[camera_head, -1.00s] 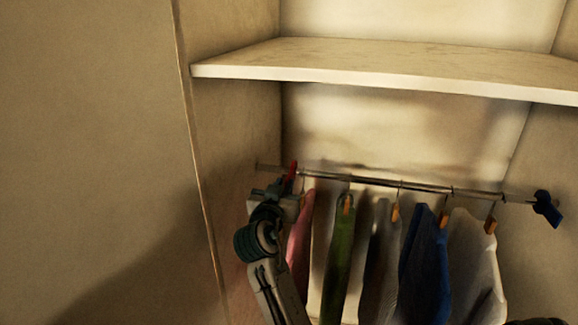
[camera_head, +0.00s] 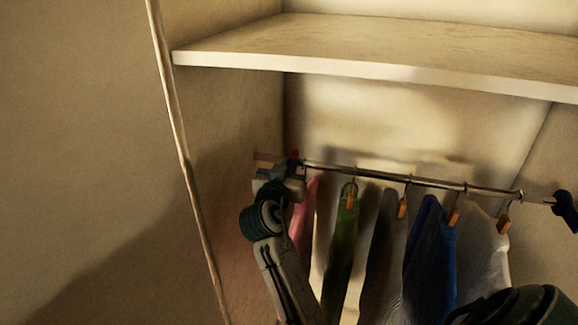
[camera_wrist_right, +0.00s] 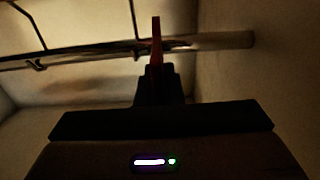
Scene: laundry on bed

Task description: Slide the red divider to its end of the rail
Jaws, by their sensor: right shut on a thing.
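The red divider (camera_head: 295,155) is on the hanging rail (camera_head: 390,179) near its left end, a short way from the left side wall. My right gripper (camera_head: 289,168) is at the divider and hides most of it in the head view. In the right wrist view the red divider (camera_wrist_right: 156,45) stands upright between the dark jaws (camera_wrist_right: 156,86), which are shut on it. Its upper part crosses the rail (camera_wrist_right: 205,42), and bare rail runs from it to the wall. My left gripper is not in view.
Several garments hang right of the divider: pink (camera_head: 304,215), green (camera_head: 341,240), grey, blue (camera_head: 430,255) and white. A blue divider (camera_head: 565,207) is at the rail's right end. A shelf (camera_head: 380,50) lies above. The left side panel (camera_head: 225,150) is close to my gripper.

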